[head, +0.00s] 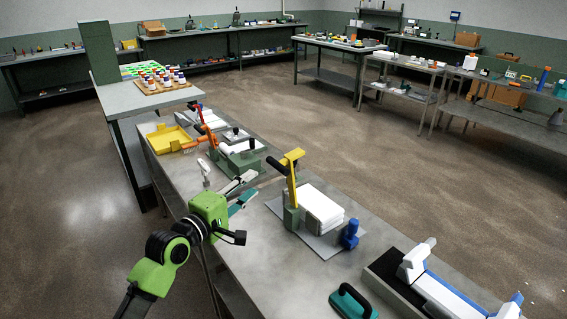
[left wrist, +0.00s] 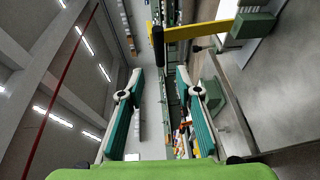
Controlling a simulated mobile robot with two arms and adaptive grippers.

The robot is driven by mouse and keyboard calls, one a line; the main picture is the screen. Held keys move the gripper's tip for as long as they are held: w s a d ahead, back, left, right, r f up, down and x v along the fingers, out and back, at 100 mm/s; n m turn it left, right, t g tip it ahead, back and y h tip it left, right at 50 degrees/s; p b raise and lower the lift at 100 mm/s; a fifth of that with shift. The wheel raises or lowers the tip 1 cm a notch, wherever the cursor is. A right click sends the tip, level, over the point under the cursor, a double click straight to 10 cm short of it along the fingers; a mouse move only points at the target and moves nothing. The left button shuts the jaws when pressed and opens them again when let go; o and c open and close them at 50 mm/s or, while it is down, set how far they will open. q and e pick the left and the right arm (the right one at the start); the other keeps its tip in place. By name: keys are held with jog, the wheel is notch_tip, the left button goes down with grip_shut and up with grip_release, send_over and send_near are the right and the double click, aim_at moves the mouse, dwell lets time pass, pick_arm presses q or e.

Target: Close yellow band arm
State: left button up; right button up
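The yellow band arm (head: 292,182) stands raised and slightly tilted on a green base (head: 291,217), beside a stack of white sheets (head: 318,204). A dark handle sticks out from its upper part toward my gripper. In the left wrist view the yellow arm (left wrist: 205,31) runs across the top, with the black handle (left wrist: 158,46) ahead of the fingertips and the green base (left wrist: 252,23) at its right end. My left gripper (head: 252,184) is open and empty, just left of the band arm and apart from it; its two fingers (left wrist: 160,72) are spread. My right gripper is not in view.
A blue post (head: 350,233) stands at the stack's near right corner. Behind my gripper are an orange arm (head: 203,136) and a yellow tray (head: 170,138). A teal block with a black handle (head: 352,302) and a white-and-blue device (head: 440,290) sit nearer.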

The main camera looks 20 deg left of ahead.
aim_at(277, 165)
pick_arm(q)
jog(key=p+x, duration=0.1)
jog(key=x, duration=1.2)
jog(key=shift+s, duration=0.1)
jog(key=shift+w, duration=0.25)
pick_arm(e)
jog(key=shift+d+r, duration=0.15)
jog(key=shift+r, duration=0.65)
pick_arm(q)
jog(key=shift+d, duration=0.1)
jog(key=c, duration=0.7)
jog(key=shift+f+p, duration=0.1)
jog(key=shift+p, duration=0.2)
grip_shut()
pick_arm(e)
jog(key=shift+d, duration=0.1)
